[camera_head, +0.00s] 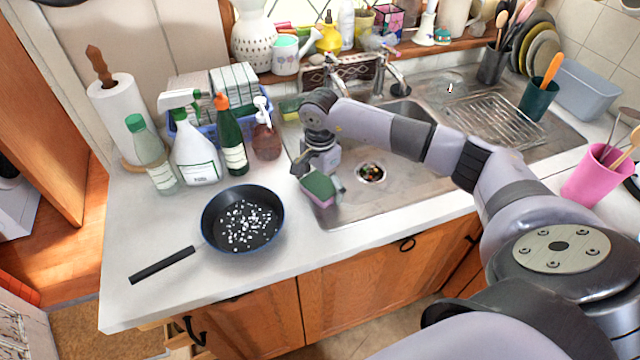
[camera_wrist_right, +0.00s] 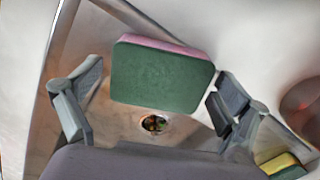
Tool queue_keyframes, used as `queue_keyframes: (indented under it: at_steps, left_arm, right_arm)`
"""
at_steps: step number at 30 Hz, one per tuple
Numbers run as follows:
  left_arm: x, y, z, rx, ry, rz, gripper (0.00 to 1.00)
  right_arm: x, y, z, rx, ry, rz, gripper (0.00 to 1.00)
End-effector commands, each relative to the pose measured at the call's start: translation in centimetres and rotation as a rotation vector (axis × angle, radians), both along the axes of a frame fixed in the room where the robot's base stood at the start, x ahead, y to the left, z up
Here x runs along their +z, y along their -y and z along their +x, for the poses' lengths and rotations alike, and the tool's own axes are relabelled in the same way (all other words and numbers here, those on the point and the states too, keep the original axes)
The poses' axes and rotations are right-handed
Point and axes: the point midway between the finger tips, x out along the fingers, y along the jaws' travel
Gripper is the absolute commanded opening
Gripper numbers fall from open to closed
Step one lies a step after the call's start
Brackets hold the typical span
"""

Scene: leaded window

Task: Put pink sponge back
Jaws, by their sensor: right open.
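The pink sponge (camera_head: 320,187), with a green scouring face on top, is at the front left corner of the sink (camera_head: 352,205). In the right wrist view the sponge (camera_wrist_right: 162,76) shows mostly its green face, with a pink edge along the top. My right gripper (camera_head: 318,165) is right behind the sponge in the head view. In the wrist view its two fingers are spread wide, one on each side of the sponge, with the right finger very close to the sponge's edge. What the sponge rests on is hard to tell. My left gripper is not in view.
A black pan (camera_head: 243,218) with white bits stands on the counter to the left. Spray bottle (camera_head: 195,150), green bottle (camera_head: 230,135) and soap dispenser (camera_head: 265,130) crowd the sink's left. A yellow-green sponge (camera_head: 290,108) lies behind. The drain (camera_head: 371,172) holds scraps.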

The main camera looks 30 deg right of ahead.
Motion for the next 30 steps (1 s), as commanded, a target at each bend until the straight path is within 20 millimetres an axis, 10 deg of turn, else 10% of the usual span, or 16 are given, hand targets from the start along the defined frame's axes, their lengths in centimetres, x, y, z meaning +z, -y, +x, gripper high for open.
queue_keyframes:
  at_steps: [11,30]
  left_arm:
    - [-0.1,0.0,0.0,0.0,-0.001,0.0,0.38]
    - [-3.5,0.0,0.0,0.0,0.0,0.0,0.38]
  right_arm:
    - [0.9,0.0,0.1,0.001,0.003,0.0,0.94]
    - [11.9,0.0,0.1,0.001,0.002,0.0,0.94]
